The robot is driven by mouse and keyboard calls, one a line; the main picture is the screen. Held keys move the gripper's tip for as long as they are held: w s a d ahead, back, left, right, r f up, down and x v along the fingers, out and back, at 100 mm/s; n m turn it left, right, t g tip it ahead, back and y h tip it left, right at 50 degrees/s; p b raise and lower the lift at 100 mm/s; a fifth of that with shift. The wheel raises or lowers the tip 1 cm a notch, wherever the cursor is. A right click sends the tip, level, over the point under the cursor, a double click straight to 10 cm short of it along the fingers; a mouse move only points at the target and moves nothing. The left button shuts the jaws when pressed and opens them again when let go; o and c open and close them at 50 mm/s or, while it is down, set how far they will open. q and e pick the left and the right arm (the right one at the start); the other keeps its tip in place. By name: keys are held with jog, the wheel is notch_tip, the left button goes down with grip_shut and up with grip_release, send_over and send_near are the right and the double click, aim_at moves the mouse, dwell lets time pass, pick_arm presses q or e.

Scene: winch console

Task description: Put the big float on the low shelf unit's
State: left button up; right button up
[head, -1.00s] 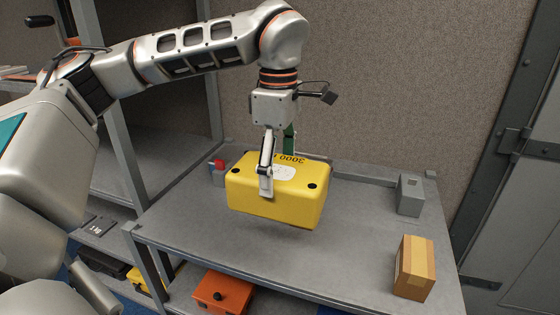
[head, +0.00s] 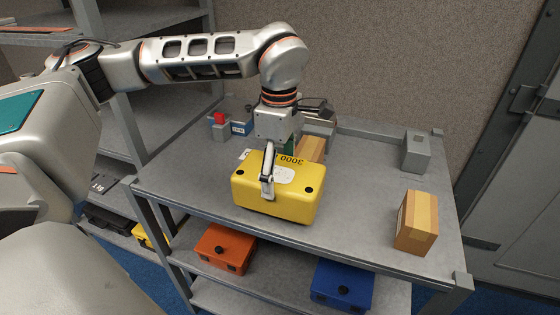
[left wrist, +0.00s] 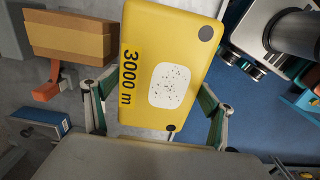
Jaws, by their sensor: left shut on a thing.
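The big float is a yellow block (head: 290,198) marked "3000" in the head view, with black dots and a pale speckled patch. It also shows in the left wrist view (left wrist: 170,60), where it reads "3000 m". My left gripper (head: 268,178) is shut on it, one finger on each side. The float is over the front part of the grey top of the low shelf unit (head: 350,215); I cannot tell whether it touches the top. My right gripper is not in view.
On the top stand a cardboard box (head: 416,222) at the right, a grey block (head: 416,152) at the back right, another carton (head: 314,143) behind the float, and a small blue box (head: 241,127). Below are an orange case (head: 224,248) and a blue case (head: 343,285). A taller rack stands left.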

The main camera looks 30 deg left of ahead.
pick_arm(q)
jog(key=shift+f, duration=0.65)
jog(key=shift+w+f, duration=0.1)
jog(key=shift+f, duration=0.05)
jog(key=o, duration=2)
jog(key=shift+f, duration=0.15)
jog(key=shift+o, duration=0.5)
